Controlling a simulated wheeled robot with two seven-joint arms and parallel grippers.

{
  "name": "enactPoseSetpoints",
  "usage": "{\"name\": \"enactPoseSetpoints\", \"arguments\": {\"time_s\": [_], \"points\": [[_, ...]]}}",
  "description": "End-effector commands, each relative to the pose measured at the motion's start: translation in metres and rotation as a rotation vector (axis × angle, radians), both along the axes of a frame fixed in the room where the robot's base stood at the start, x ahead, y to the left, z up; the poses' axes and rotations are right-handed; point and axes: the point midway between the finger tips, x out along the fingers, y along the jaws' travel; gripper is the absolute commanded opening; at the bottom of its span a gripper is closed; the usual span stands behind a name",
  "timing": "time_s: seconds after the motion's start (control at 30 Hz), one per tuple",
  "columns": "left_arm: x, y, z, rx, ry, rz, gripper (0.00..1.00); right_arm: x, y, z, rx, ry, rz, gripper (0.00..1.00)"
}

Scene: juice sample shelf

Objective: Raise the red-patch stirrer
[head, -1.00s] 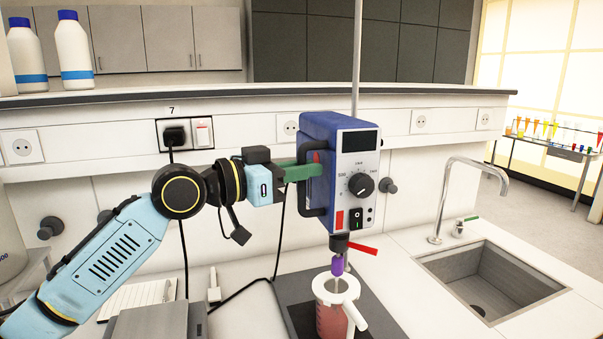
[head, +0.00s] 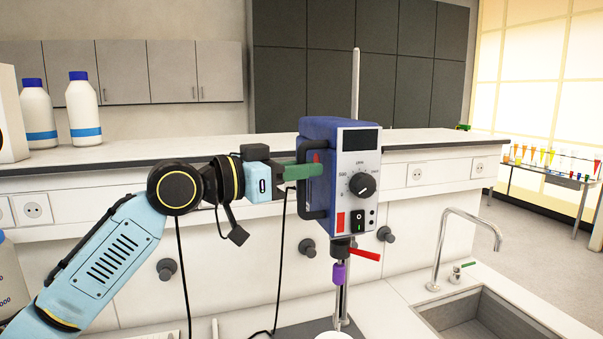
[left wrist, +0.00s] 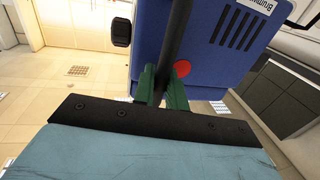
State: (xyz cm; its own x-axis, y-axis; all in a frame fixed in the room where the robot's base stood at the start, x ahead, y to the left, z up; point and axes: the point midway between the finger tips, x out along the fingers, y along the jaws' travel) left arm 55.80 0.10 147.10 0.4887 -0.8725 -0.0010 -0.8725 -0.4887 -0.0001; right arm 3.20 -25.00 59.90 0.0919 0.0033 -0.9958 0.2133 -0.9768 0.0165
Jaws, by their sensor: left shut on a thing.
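The stirrer (head: 340,180) is a blue box with a light front panel, a dial, a dark display and red patches on its front and side. It hangs upright on a thin vertical rod (head: 355,85). My left gripper (head: 305,171) has its green fingers shut on the black handle (head: 309,200) at the stirrer's left side. In the left wrist view the fingers (left wrist: 163,85) close around the dark handle bar (left wrist: 173,45), in front of the blue housing (left wrist: 205,45) with a red patch. A purple coupling (head: 339,273) hangs below the stirrer. My right gripper is out of view.
A white rim (head: 334,335), likely the vessel's, shows at the bottom edge; the rest is cut off. A sink (head: 485,320) with a tap (head: 465,225) lies at the right. A raised shelf (head: 230,150) with white bottles (head: 84,110) runs behind. A red lever (head: 365,254) sticks out under the stirrer.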

Motion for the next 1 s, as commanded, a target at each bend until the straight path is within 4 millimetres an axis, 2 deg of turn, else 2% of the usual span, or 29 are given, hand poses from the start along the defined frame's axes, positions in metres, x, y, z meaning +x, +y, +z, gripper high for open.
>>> {"name": "enactPoseSetpoints", "arguments": {"time_s": [0.03, 0.47, 0.5, 0.6, 0.87, 1.0], "points": [[-0.0001, 0.0008, 0.0066, -0.008, -0.007, 0.002, 0.0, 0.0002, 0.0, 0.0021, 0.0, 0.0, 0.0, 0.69], [-0.0002, 0.0014, 0.011, -0.011, -0.011, 0.003, 0.0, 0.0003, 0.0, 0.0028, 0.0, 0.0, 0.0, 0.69], [-0.0002, 0.0014, 0.0111, -0.011, -0.012, 0.003, 0.16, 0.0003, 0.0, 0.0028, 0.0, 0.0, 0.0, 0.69], [-0.0002, 0.0011, 0.0101, -0.009, -0.01, 0.002, 0.29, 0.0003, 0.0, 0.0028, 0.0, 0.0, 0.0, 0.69], [0.0, 0.0007, 0.006, -0.004, -0.003, 0.001, 0.3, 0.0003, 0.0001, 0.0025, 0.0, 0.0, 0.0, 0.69], [-0.0032, 0.0075, 0.0042, -0.003, -0.002, 0.002, 0.3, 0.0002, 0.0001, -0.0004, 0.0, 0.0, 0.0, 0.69]]}}
